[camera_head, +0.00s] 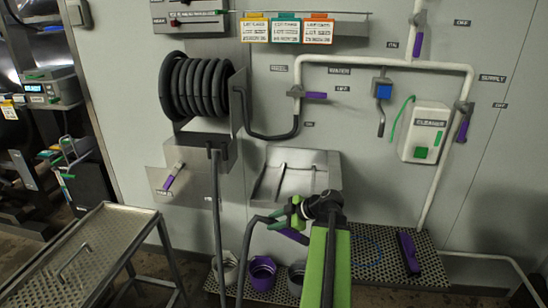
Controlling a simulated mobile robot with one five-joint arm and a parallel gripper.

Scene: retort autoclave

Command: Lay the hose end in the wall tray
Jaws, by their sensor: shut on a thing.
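My gripper (292,212) is at the end of my green and black arm, just below and in front of the wall tray. It is shut on the end of a dark hose (248,238), which bends down to the left from the jaws. A purple part (293,236) shows just under the jaws; whether it belongs to the hose end I cannot tell.
Below are several cups, including a purple one (262,272), and a perforated shelf (372,265) with a purple item (408,253). A metal cart (125,222) stands left.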

